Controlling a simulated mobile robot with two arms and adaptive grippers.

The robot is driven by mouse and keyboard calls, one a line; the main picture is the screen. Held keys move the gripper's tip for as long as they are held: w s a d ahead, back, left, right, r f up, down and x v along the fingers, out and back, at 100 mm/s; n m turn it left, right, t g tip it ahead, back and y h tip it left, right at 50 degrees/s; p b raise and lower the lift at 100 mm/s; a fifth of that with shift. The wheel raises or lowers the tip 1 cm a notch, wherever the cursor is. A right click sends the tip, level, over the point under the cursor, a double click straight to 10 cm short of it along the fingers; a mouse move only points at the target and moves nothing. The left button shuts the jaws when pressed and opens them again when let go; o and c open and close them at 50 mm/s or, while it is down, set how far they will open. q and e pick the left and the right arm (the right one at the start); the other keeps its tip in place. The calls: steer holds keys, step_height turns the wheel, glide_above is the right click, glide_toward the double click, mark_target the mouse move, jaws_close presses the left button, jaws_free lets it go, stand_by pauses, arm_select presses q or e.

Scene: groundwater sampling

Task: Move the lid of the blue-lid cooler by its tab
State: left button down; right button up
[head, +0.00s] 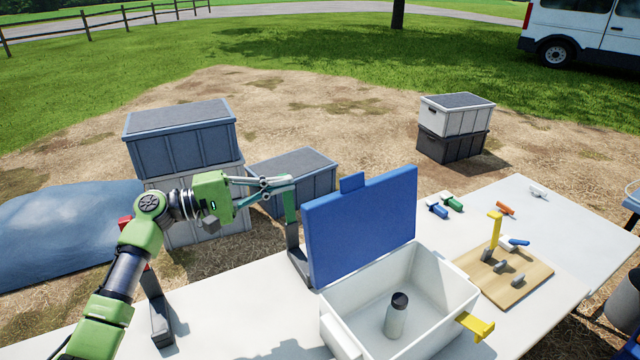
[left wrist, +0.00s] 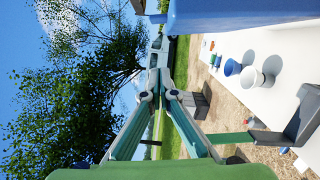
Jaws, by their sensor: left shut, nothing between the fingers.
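The white cooler (head: 455,283) stands on the table at the front centre in the head view. Its blue lid (head: 365,228) is open and stands upright at the cooler's back left edge. A blue tab (head: 352,182) sticks up from the lid's top edge. The lid also shows at the top of the left wrist view (left wrist: 240,14). My left gripper (head: 286,181) is shut and empty, at the left of the lid, apart from the tab. In the left wrist view its fingers (left wrist: 163,75) converge with nothing between them. My right gripper is not in view.
A bottle (head: 396,318) stands inside the cooler; a yellow piece (head: 477,325) projects from its right side. A dark bracket with a green upright (head: 291,215) stands close behind the lid, near my left gripper. A wooden board (head: 525,278) with pegs lies right. Stacked crates (head: 180,140) stand behind my arm.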

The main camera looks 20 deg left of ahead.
arm_select(q)
steer(key=w+d+r+p, duration=0.1)
steer(key=d+p, duration=0.4)
steer(key=d, duration=0.6)
steer(key=shift+w+r+p, duration=0.2)
steer(key=shift+w+p, duration=0.2)
steer(key=shift+w, duration=0.5)
steer(key=shift+r, duration=0.1)
